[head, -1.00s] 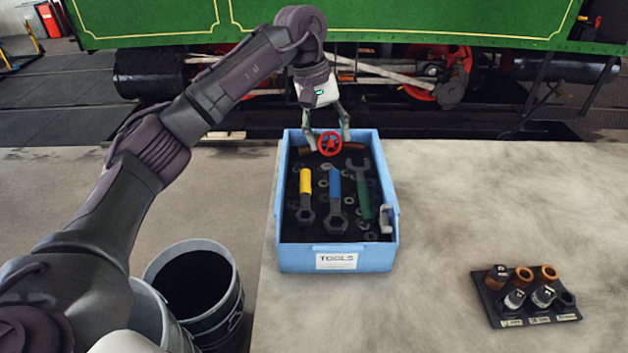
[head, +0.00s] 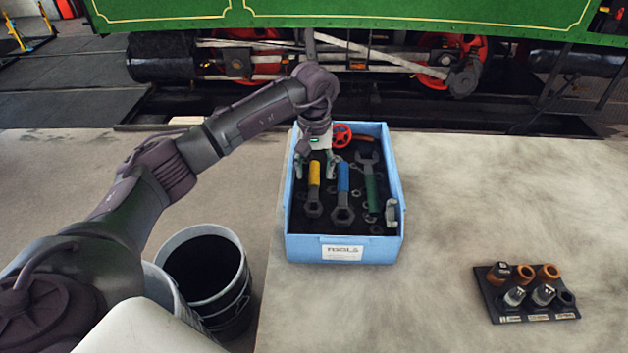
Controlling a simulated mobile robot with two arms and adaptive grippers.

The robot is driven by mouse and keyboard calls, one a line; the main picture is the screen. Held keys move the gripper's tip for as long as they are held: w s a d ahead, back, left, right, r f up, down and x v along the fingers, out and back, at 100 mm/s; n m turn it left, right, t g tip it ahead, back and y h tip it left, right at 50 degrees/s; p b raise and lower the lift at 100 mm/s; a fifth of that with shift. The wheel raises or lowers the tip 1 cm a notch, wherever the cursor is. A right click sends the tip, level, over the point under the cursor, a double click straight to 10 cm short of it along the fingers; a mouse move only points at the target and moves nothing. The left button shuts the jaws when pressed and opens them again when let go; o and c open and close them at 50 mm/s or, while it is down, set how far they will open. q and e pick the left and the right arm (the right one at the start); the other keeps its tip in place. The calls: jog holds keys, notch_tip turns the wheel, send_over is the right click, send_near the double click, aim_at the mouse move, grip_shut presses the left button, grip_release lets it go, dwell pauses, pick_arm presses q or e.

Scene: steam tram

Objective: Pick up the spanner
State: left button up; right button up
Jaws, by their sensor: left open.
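Several tools lie in a blue box (head: 297,246) labelled TOOLS on the bench. A spanner with a yellow handle (head: 314,174) lies at the left, and one with a blue handle (head: 343,178) lies in the middle. A green spanner (head: 371,183), open jaw at its far end, lies to the right. My left gripper (head: 316,174) is open, pointing down over the far left of the box. Its fingers are around or just above the far end of the yellow handle; I cannot tell if they touch it. My right gripper is not in view.
A red handwheel (head: 341,135) lies at the box's far end, and a grey clamp-like piece (head: 391,213) at its right wall. A black rack (head: 502,314) with sockets stands at the right. Dark buckets (head: 206,272) stand left of the bench. The bench between box and rack is clear.

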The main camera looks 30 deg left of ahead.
pick_arm(q)
jog(key=shift+f, duration=1.25)
grip_shut()
jog(key=shift+r, duration=0.1)
jog(key=shift+r, duration=0.1)
